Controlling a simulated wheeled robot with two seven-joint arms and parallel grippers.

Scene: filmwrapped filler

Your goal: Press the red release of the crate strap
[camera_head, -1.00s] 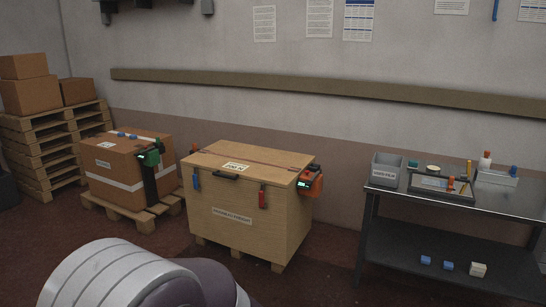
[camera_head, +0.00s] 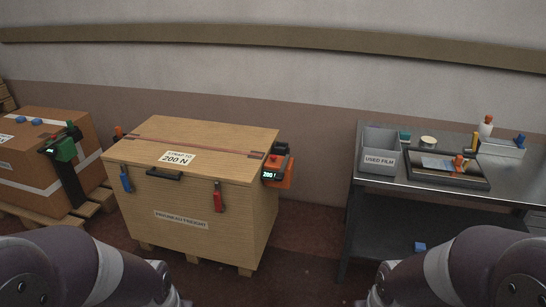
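The wooden crate (camera_head: 185,200) stands on the floor left of centre, with a label reading "STRAP TO 200 N" on its lid. A dark red-brown strap (camera_head: 200,146) runs across the lid. An orange and black strap tool (camera_head: 277,170) sits at the crate's right edge, with a lit display that seems to read 200. A small red spot (camera_head: 274,157), perhaps the release, shows on its top. Red and blue latches hang on the crate's front. Parts of both my arms show at the bottom corners, but neither gripper is in view.
A steel table (camera_head: 354,205) on the right bears a grey "USED FILM" bin (camera_head: 380,160), a dark tray (camera_head: 480,183) and small items. A strapped carton (camera_head: 25,185) with a green tool (camera_head: 63,148) stands on a pallet at left. Floor between crate and table is clear.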

